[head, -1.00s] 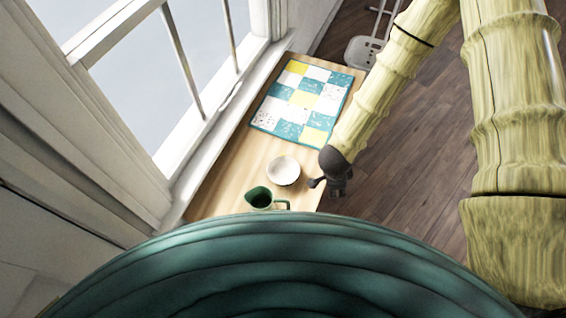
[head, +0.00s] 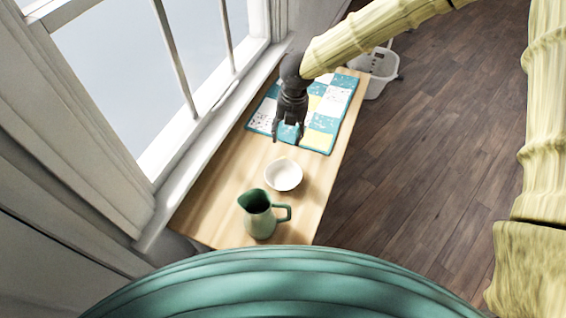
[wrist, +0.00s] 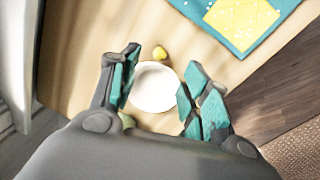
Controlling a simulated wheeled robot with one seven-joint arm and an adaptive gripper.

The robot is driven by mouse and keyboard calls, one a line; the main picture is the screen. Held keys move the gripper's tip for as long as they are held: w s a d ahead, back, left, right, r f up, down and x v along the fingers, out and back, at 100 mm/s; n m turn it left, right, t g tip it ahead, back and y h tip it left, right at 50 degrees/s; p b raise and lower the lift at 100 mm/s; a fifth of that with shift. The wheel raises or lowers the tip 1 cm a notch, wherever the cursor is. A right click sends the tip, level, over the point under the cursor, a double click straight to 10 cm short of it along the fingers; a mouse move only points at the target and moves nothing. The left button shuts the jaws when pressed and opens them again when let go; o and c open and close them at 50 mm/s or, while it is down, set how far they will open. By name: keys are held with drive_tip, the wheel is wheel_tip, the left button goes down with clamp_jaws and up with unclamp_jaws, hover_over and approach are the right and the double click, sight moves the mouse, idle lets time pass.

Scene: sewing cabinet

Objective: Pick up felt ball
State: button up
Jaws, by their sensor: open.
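A small yellow lump (wrist: 160,52), which looks like the felt ball, lies on the wooden table in the wrist view. It is just beyond the rim of the white bowl, on the side towards the patchwork mat. My gripper (head: 288,137) hangs above the table over the near edge of the mat. In the wrist view my gripper (wrist: 160,68) has its teal-padded fingers spread wide, empty, with the yellow lump and the bowl showing between them.
The white bowl (head: 284,176) and a green pitcher (head: 262,222) stand near the close end of the table (head: 215,190). The patchwork mat (head: 318,138) covers the far part. The window runs along the left. A white basket (head: 380,78) stands on the floor at right.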

drive_tip(key=b, duration=0.1)
hover_over(285, 157)
wheel_tip(285, 157, down, 6)
drive_tip(key=shift+w+r, duration=0.1)
drive_tip(key=shift+r, duration=0.15)
drive_tip(key=shift+s+a+f+b, duration=0.15)
drive_tip(key=shift+f+b, duration=0.3)
drive_tip(key=shift+f, duration=0.85)
drive_tip(key=shift+s+a+f+b, duration=0.15)
drive_tip(key=shift+f+b, duration=0.25)
drive_tip(key=shift+f, duration=0.85)
drive_tip(key=shift+d, duration=0.1)
drive_tip(key=shift+c, duration=0.3)
drive_tip(key=c, duration=0.7)
